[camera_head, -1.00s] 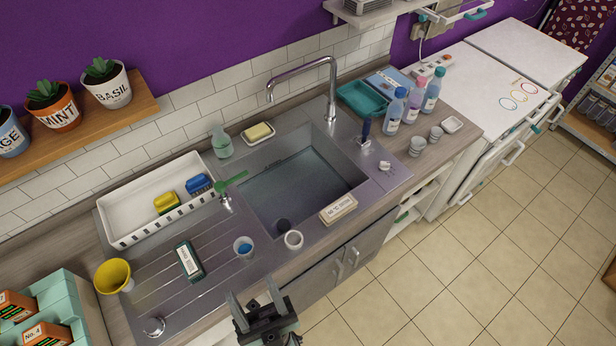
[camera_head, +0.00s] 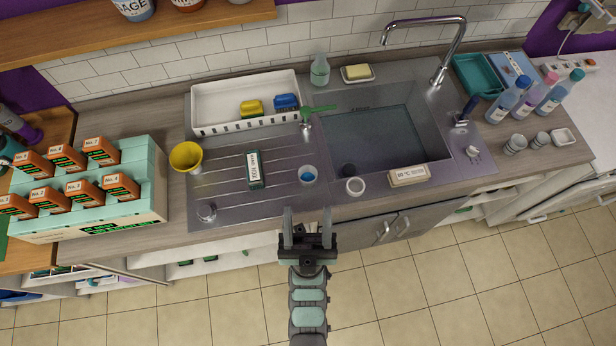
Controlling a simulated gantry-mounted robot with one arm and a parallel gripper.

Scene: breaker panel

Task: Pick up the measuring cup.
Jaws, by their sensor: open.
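A small clear cup with blue in it (camera_head: 308,174) stands on the ribbed steel drainboard, near the sink's left front corner; it looks like the measuring cup, though no markings can be read. A white round cup (camera_head: 355,187) stands to its right on the sink's front rim. A yellow cup (camera_head: 186,157) stands at the drainboard's left edge. My gripper (camera_head: 307,214) is open and empty, in front of the counter edge. Its two fingers point towards the clear cup in the picture, with a gap between them and the cup.
A sink basin (camera_head: 385,142) lies right of the drainboard (camera_head: 225,190). A dark labelled box (camera_head: 255,170) and a pale labelled block (camera_head: 409,176) flank the cups.

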